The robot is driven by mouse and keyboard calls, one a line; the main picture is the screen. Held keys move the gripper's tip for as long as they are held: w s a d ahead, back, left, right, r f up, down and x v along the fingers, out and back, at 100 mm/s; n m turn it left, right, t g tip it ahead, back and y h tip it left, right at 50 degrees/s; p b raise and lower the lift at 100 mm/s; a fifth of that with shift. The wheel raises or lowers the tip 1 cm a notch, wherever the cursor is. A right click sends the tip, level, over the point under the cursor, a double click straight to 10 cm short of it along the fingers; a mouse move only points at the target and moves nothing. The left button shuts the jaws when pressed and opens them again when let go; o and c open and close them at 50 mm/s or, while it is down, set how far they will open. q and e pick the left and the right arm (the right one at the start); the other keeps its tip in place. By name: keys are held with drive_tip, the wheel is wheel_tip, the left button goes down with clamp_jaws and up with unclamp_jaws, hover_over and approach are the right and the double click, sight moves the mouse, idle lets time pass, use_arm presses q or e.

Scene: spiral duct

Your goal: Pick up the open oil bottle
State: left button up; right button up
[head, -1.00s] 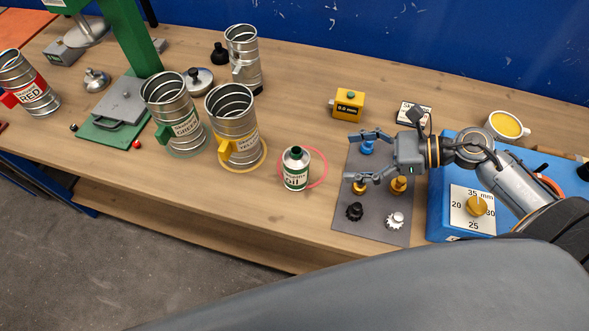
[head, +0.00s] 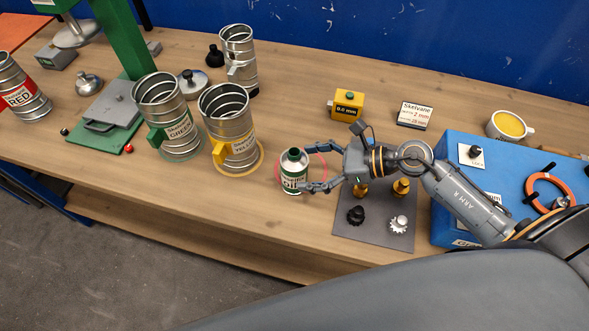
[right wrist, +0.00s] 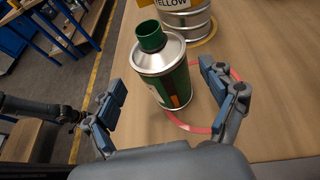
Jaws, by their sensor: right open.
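The oil bottle (head: 293,172) is a small green and white can with a silver shoulder and an open green neck. It stands upright on the bench within a pink ring (head: 322,160). My right gripper (head: 311,167) is open, its two fingers reaching from the right to either side of the bottle. In the right wrist view the bottle (right wrist: 162,65) stands between and slightly beyond the open fingertips (right wrist: 165,87), with gaps on both sides. My left gripper is not in view.
Left of the bottle stand the yellow-labelled duct (head: 229,125) and the green-labelled duct (head: 166,115). A grey mat (head: 376,240) with knobs lies right of it, then a blue box (head: 475,160). A yellow gauge block (head: 347,105) is behind. Bench in front is clear.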

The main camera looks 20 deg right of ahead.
sight(293, 167)
drive_tip(key=x, duration=0.4)
drive_tip(key=shift+w+f, duration=0.1)
drive_tip(key=shift+w, duration=0.15)
drive_tip(key=shift+s, duration=0.1)
drive_tip(key=shift+c, duration=0.6)
drive_tip(key=c, duration=1.3)
